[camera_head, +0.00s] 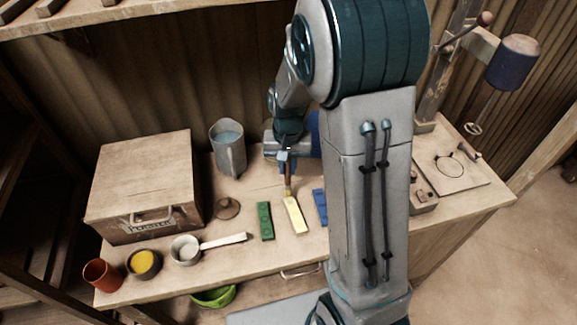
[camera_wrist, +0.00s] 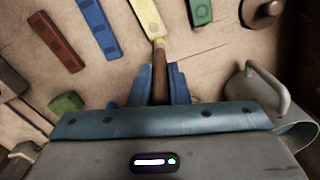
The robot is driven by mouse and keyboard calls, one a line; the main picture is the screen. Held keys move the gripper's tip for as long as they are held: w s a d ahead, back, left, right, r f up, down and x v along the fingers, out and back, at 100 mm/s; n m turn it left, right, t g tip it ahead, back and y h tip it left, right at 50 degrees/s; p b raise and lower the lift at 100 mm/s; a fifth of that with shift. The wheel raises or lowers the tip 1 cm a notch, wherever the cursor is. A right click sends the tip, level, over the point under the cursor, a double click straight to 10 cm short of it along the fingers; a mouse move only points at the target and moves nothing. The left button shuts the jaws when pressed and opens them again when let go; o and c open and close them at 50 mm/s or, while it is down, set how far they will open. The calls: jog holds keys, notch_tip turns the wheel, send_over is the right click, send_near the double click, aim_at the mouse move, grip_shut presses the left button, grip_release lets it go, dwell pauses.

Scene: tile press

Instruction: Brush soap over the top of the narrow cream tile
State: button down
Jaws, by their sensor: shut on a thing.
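The narrow cream tile (camera_head: 296,217) lies flat on the bench, between a green tile and a blue tile. It also shows at the top of the wrist view (camera_wrist: 147,14). My gripper (camera_head: 286,160) is over the bench behind the tile, shut on a brush (camera_head: 289,188) with a brown wooden handle. In the wrist view the brush (camera_wrist: 159,75) runs between the blue fingers (camera_wrist: 157,88). Its tip is at the tile's end nearest my gripper; I cannot tell whether it touches. No soap can be made out on the tile.
The green tile (camera_head: 265,221) and blue tile (camera_head: 320,206) flank the cream one. A jug of bluish liquid (camera_head: 229,160), brown lid (camera_head: 227,208), white ladle (camera_head: 187,249), yellow-filled bowl (camera_head: 143,264), orange cup (camera_head: 102,276) and wooden box (camera_head: 140,185) stand leftward. A press (camera_head: 466,163) stands right.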

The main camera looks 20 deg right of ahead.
notch_tip(320, 180, up, 5)
jog(key=shift+s+d+f+p, duration=0.1)
jog(key=shift+s+f+p, duration=0.1)
jog(key=shift+p, duration=0.85)
jog(key=shift+r+p, duration=1.1)
jog(key=shift+r, duration=0.5)
